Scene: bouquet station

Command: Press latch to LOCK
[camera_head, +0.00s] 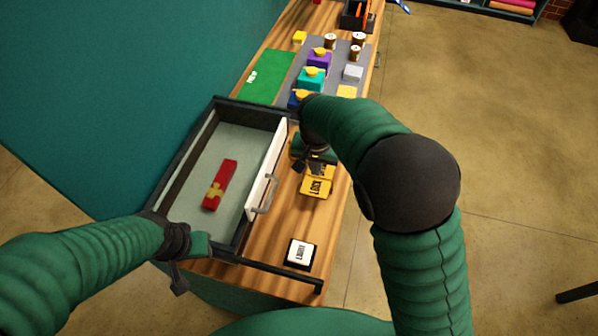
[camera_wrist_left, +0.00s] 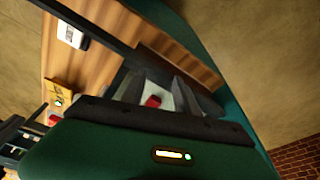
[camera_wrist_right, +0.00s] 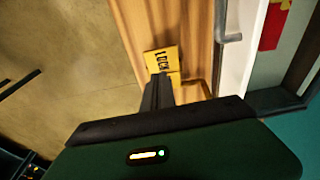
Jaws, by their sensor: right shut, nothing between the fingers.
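The yellow latch (camera_head: 317,187) marked LOCK sits on the wooden bench top right of the drawer tray. It also shows in the right wrist view (camera_wrist_right: 162,59), just beyond the fingertips. My right gripper (camera_head: 312,166) is shut and empty, pointing down over the far part of the latch. It partly hides a second yellow lettered part; I cannot tell whether the fingertips touch it. My left gripper (camera_wrist_left: 162,92) has its fingers apart with nothing held between them. In the head view it hangs at the near left corner of the tray.
A dark-framed tray (camera_head: 188,160) with a white front and handle (camera_head: 264,190) holds a red and gold piece (camera_head: 220,185). A white lettered button (camera_head: 300,253) is at the near end. A green mat (camera_head: 267,77) and several colored blocks stand farther back.

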